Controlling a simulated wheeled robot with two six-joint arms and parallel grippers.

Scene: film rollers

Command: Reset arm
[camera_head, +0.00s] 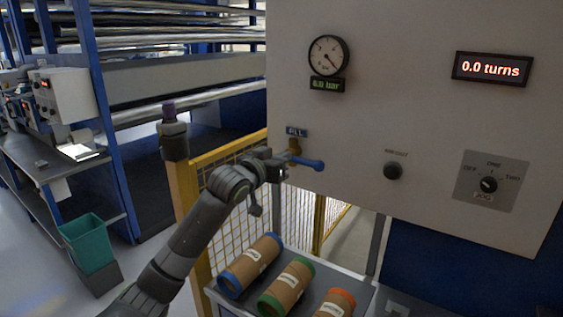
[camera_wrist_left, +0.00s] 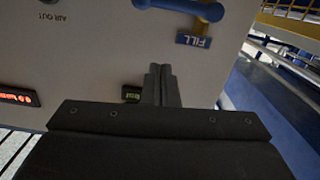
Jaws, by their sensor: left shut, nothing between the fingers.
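My left arm comes in from the lower left in the head view, and its gripper (camera_head: 281,170) is near the blue-handled fill valve (camera_head: 306,163) below the FILL label (camera_head: 297,132). I cannot tell from the head view whether it touches the handle. In the left wrist view the two fingers (camera_wrist_left: 162,86) are together with nothing between them. The blue handle (camera_wrist_left: 180,8) shows at the top there, apart from the fingertips, beside the FILL label. My right gripper is in neither view.
Cardboard cores with blue, green and orange ends (camera_head: 286,289) lie on a table below. A yellow fence (camera_head: 225,160) stands behind my arm.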

